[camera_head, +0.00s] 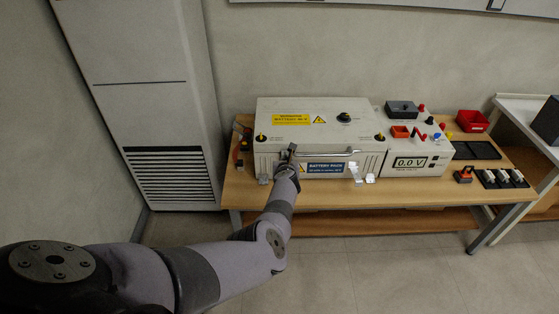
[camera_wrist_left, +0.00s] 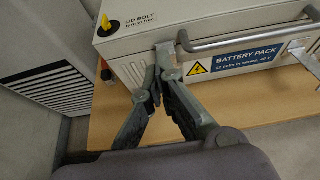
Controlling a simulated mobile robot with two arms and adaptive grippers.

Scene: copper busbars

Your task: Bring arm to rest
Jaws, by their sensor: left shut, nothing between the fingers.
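My left gripper (camera_head: 287,158) reaches from the left to the front of the white battery pack (camera_head: 345,133). In the left wrist view the gripper (camera_wrist_left: 152,88) has its fingertips together with nothing between them. The fingertips are close to a metal bracket at the left end of the lid's handle (camera_wrist_left: 240,38); I cannot tell whether they touch it. The battery pack's lid looks closed, and a yellow lid bolt (camera_wrist_left: 106,22) shows at its left corner. My right gripper is not in view.
The pack stands on a wooden table (camera_head: 240,195) beside a meter box (camera_head: 410,162) reading 0.0 V. A red bin (camera_head: 472,121), a black tray (camera_head: 476,150) and small parts lie to the right. A white cabinet (camera_head: 150,90) stands at the left. The floor in front is clear.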

